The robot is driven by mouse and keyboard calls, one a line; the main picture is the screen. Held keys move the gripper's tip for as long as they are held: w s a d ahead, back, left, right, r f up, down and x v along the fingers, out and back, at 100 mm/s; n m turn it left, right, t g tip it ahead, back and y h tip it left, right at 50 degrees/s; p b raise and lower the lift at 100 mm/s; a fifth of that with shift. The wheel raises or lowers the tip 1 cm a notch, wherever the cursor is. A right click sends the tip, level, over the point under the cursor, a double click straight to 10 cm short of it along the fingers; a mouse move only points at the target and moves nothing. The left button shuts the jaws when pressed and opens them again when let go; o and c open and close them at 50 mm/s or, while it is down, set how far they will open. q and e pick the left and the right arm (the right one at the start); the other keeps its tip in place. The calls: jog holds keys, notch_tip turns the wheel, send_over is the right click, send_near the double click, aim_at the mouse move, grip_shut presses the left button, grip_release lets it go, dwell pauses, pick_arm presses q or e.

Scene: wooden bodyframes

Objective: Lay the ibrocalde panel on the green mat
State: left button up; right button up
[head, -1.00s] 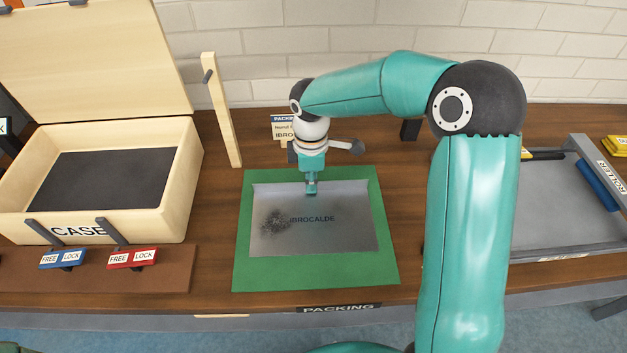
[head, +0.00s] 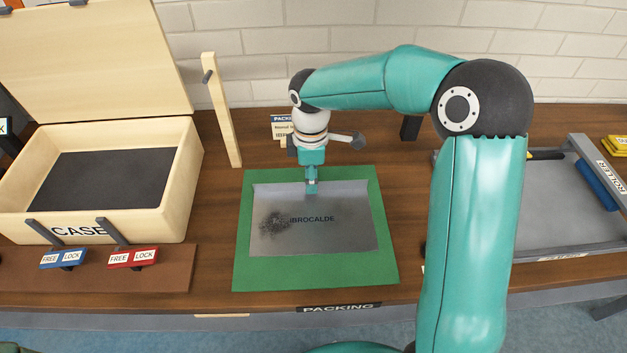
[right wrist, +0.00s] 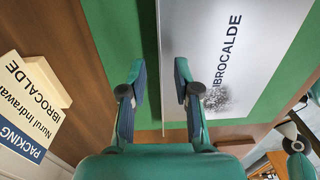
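The ibrocalde panel (head: 335,235) is a grey sheet with a dark speckled patch and the word IBROCALDE. It lies flat on the green mat (head: 261,272), with green showing around it. It also shows in the right wrist view (right wrist: 258,50). My right gripper (head: 311,188) points down over the panel's far edge. In the right wrist view its two fingers (right wrist: 160,75) stand apart, one on each side of that edge, with nothing clamped between them. My left gripper is not in view.
An open wooden case (head: 188,185) with blue and red lock levers stands at the left. A wooden post (head: 222,115) and a small packing card (head: 281,128) stand behind the mat. A grey roller tray (head: 560,215) is at the right.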

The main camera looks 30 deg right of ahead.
notch_tip(320, 180, up, 10)
jog(key=shift+r+p, duration=0.2)
jog(key=shift+p, duration=0.2)
jog(key=shift+w, duration=0.1)
